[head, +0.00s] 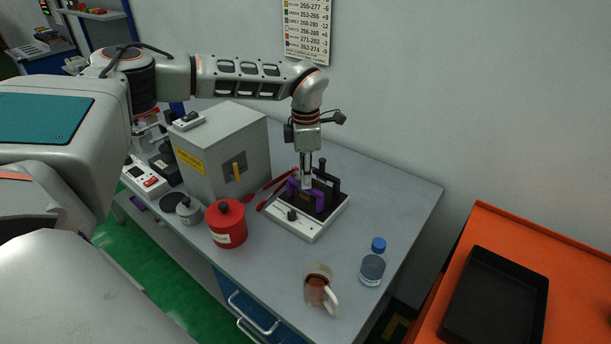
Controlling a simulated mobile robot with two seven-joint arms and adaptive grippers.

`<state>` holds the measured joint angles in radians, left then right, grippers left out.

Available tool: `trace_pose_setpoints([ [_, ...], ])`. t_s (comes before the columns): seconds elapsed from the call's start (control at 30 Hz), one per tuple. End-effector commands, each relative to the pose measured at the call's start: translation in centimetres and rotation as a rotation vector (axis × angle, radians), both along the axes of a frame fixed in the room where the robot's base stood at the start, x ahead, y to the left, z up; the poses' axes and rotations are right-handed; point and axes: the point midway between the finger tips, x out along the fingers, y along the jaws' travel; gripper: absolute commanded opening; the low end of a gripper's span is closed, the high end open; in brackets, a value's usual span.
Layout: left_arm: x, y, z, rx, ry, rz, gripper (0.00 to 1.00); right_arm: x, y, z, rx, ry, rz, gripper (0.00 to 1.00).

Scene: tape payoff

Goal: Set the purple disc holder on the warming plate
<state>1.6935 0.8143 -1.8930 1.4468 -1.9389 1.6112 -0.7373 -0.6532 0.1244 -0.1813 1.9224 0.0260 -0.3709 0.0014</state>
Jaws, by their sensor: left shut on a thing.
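The purple disc holder (293,187) is at the black-topped, white-based plate unit (303,226) on the grey bench. My left gripper (306,183) comes down from above and is shut on the purple disc holder. The holder is at or just above the black top; I cannot tell whether it touches. The white base has a black knob on its front and dark upright parts behind the holder. The gripper hides part of the holder. My right gripper is not in view.
A grey box furnace (216,150), red canister (228,224) and small grey pot (188,211) stand left. Red tongs (277,188) lie beside the plate. A mug (318,288) and bottle (373,262) stand front right. An orange table (560,250) holds a black tray (495,310).

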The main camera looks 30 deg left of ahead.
Motion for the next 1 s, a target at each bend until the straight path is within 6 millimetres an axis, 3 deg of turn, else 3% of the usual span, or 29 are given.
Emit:
trace_pose_setpoints([
  [0.47, 0.03, -0.01, -0.50, 0.000, -0.001, 0.000, 0.00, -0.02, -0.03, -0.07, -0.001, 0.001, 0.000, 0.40],
  [0.5, 0.03, -0.01, -0.51, 0.000, -0.001, 0.000, 0.16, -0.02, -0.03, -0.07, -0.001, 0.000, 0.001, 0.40],
  [0.57, 0.03, -0.01, -0.50, 0.000, -0.001, 0.000, 0.32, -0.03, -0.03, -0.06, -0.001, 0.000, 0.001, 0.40],
  [0.83, 0.02, -0.01, -0.51, 0.000, 0.000, 0.000, 0.34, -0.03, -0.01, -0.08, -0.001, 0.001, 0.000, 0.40],
  [0.9, 0.00, 0.00, -0.53, 0.000, 0.000, 0.000, 0.50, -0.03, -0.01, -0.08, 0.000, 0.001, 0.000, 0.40],
  [1.0, 0.00, 0.00, -0.53, 0.000, 0.000, 0.000, 0.53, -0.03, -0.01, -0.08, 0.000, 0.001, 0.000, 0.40],
])
